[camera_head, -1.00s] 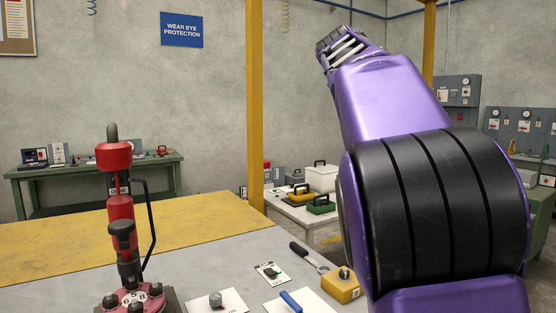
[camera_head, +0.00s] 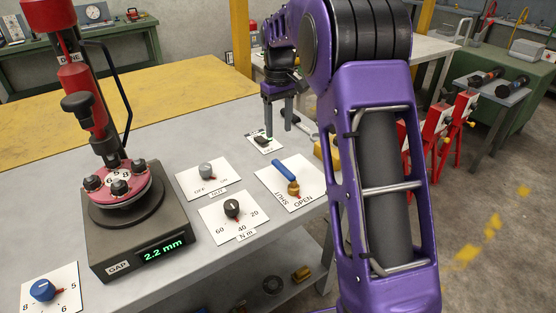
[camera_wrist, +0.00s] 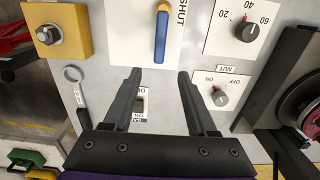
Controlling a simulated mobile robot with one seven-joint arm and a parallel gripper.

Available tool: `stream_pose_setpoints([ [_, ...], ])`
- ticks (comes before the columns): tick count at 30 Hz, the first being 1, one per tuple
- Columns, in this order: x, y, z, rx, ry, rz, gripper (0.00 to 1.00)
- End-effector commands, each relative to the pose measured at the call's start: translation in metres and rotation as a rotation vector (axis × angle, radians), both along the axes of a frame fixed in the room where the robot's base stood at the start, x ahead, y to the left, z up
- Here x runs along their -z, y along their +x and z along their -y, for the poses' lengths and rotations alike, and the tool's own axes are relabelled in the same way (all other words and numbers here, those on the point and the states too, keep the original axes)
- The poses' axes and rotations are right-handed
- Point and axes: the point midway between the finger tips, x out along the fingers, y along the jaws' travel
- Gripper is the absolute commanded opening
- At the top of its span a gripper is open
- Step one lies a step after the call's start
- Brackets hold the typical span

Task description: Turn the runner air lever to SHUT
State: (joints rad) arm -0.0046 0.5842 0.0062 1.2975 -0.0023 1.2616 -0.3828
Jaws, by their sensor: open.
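The runner air lever (camera_head: 283,170) is a blue handle on a brass valve (camera_head: 294,188), mounted on a white plate (camera_head: 317,184) marked SHUT and OPEN. Its handle points away from the printed words, toward the far side of the bench; a small red mark shows by the valve near OPEN. My gripper (camera_head: 278,132) is open and empty, pointing down beyond the handle's free end, near the small black switch. In the wrist view the blue lever (camera_wrist: 160,35) lies just ahead of my open fingertips (camera_wrist: 160,73), in line with the gap. The valve is mostly cut off there.
A grey dial (camera_head: 206,171) and a black torque dial (camera_head: 232,208) sit left of the lever plate. The black switch (camera_head: 262,141) is under my gripper. A yellow block (camera_wrist: 57,30) stands beside the plate. The gap gauge (camera_head: 140,235) with its red press stands further left.

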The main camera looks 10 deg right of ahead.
Motion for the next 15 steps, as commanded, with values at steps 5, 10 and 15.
stream_pose_setpoints([
  [5, 0.042, 0.0, 0.0, 0.0, -0.001, -0.003, 0.57],
  [10, 0.077, 0.0, 0.0, 0.0, -0.001, -0.002, 0.57],
  [15, 0.102, 0.0, 0.0, 0.0, -0.001, 0.0, 0.57],
])
